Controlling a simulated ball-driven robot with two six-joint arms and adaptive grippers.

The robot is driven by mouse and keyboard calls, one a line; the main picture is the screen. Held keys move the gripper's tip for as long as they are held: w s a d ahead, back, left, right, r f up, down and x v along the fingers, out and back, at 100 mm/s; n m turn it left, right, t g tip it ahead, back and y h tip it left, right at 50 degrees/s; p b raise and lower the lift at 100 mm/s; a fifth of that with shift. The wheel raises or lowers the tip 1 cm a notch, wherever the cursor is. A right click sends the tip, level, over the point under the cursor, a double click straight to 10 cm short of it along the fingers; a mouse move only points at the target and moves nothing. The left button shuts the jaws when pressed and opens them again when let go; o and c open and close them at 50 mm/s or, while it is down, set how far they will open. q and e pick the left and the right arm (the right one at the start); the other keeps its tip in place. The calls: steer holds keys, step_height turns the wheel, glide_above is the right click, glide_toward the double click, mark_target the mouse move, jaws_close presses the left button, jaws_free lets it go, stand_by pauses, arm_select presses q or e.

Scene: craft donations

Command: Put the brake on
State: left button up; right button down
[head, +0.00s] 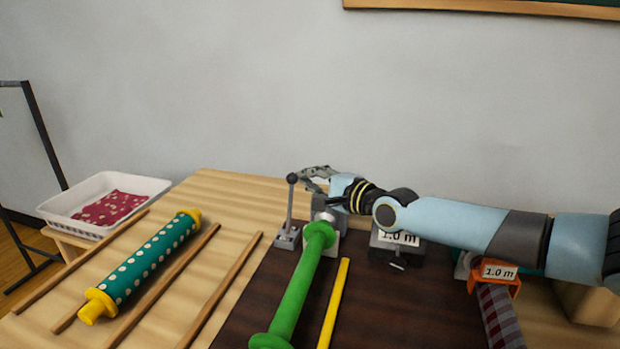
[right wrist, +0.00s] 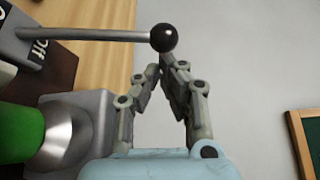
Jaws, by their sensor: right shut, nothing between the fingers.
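The brake lever (head: 290,210) is a thin grey rod with a dark ball knob, standing close to upright on a small grey base (head: 288,238). In the right wrist view its knob (right wrist: 163,38) is just beyond my fingertips, and "Off" shows on the base (right wrist: 20,50). My right gripper (head: 308,173) is shut and empty, just right of the knob; I cannot tell whether they touch. A green spool (head: 295,290) sits on a grey stand (head: 328,208) beside the lever. My left gripper is out of view.
A yellow stick (head: 334,305) lies beside the spool. On the left are a dotted teal roll (head: 150,258), wooden rails (head: 165,285) and a white basket (head: 70,205) with red cloth.

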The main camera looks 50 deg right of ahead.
steer(key=shift+a, duration=0.1)
steer(key=shift+s+a+r+n, duration=0.2)
steer(key=shift+n, duration=0.1)
steer(key=shift+a+r+t, duration=0.1)
steer(key=shift+a+t, duration=0.05)
steer(key=shift+t, duration=0.15)
steer(key=s+a+r+n+t, duration=0.1)
steer(key=s+a+n+t, duration=0.1)
steer(key=a, duration=0.5)
steer(key=shift+s+r+n, duration=0.15)
steer(key=shift+s+n, duration=0.75)
steer(key=shift+n, duration=0.3)
steer(key=shift+s, duration=0.1)
steer(key=s+f, duration=0.1)
steer(key=s, duration=0.6)
steer(key=shift+a, duration=0.15)
